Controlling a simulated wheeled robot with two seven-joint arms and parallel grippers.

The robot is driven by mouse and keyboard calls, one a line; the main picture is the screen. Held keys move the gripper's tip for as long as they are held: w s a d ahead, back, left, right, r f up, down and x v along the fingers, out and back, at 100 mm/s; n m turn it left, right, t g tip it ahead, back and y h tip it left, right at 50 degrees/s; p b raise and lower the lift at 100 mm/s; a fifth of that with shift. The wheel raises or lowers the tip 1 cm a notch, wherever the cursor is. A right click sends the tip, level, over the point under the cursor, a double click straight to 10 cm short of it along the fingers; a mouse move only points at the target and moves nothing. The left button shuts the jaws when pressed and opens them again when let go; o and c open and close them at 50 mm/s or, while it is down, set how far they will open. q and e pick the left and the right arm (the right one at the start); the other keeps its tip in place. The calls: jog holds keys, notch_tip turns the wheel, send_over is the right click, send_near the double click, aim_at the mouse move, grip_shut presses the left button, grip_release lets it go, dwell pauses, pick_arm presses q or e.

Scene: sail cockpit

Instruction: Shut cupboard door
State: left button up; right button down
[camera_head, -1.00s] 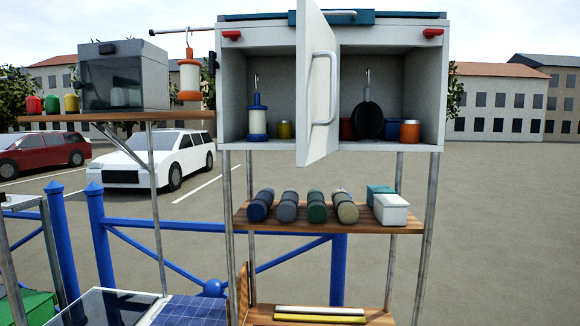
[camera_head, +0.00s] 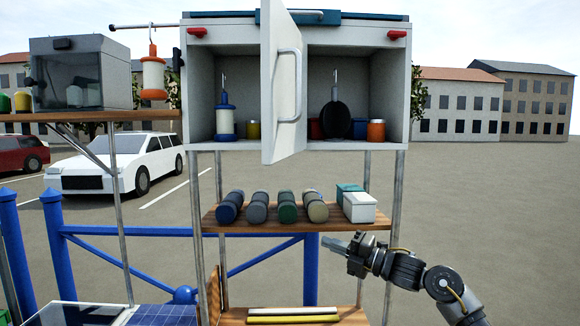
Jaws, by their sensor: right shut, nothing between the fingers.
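The cupboard (camera_head: 398,92) is a white box on metal posts, its front open on both sides of its door. The white cupboard door (camera_head: 269,85) stands ajar, swung out toward me near the middle, with a pale bar handle (camera_head: 299,85) on its right face. My right gripper (camera_head: 328,241) is shut and empty. It is below and to the right of the door, in front of the lower shelf's right end, and apart from the door. My left gripper is not in view.
Inside the cupboard are a blue-and-white lantern (camera_head: 225,120), a black pan (camera_head: 334,119) and an orange jar (camera_head: 376,131). A wooden shelf (camera_head: 245,222) below holds several rolls and boxes. A grey glass-fronted box (camera_head: 82,75) stands at left. Open air lies right of the cupboard.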

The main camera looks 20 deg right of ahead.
jog(key=s+a+r+n+g+y, duration=0.1)
jog(key=s+r+n+g+y, duration=0.1)
jog(key=s+r+n, duration=0.55)
jog(key=s+a+r+n+g+y, duration=0.1)
jog(key=s+a+r+n+g, duration=0.2)
jog(key=r, duration=0.7)
jog(key=s+r+n, duration=0.3)
jog(key=s+n, duration=0.1)
jog(key=s, duration=0.3)
jog(key=s+r+n, duration=0.4)
jog(key=s, duration=0.2)
jog(key=p, duration=0.6)
send_near(273, 163)
jog(key=shift+g+h, duration=0.3)
jog(key=x, duration=0.2)
jog(key=r+x, duration=0.1)
jog(key=x, duration=0.2)
jog(key=shift+w+a, duration=0.15)
jog(key=shift+a, duration=0.05)
jog(key=shift+w+a+p, duration=0.25)
jog(key=shift+a+p, duration=0.2)
jog(key=shift+w+a+f, duration=0.1)
jog(key=shift+f, duration=0.1)
jog(key=shift+a, duration=0.1)
